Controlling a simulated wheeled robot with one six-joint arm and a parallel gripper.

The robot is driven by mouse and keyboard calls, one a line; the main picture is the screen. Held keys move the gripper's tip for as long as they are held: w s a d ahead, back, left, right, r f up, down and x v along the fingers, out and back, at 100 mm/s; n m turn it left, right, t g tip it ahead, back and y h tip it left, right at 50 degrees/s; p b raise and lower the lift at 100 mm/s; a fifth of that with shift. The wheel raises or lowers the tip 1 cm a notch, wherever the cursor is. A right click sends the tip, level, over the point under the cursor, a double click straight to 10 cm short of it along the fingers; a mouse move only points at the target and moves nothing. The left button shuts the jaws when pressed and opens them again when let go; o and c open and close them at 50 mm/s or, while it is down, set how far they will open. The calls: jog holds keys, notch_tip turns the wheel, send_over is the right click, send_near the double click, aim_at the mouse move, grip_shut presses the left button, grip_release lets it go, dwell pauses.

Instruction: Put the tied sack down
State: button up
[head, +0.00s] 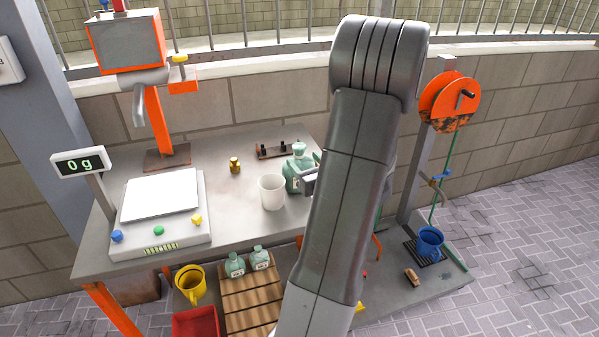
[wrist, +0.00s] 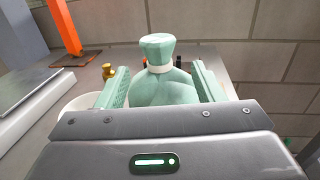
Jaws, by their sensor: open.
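A pale green tied sack (head: 299,164) stands upright on the grey table, right of a white cup. In the wrist view the sack (wrist: 160,85) sits between the two fingers of my gripper (wrist: 160,88), its tied neck at the top. The fingers are spread to either side of the sack; whether they touch it I cannot tell. In the head view my gripper (head: 308,180) is at the sack, and my arm hides part of the table behind it.
The white cup (head: 272,192) stands close left of the sack. A scale (head: 160,205) with a display reading 0 g is at the left. A brass weight (head: 235,165) and a dark rack (head: 277,149) are behind. Two small sacks (head: 248,262) sit on a lower wooden pallet (head: 252,299).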

aim_at(296, 152)
jog(key=p+x, duration=0.1)
jog(key=x, duration=0.5)
jog(key=shift+s, duration=0.1)
grip_shut()
jog(key=shift+f, duration=0.1)
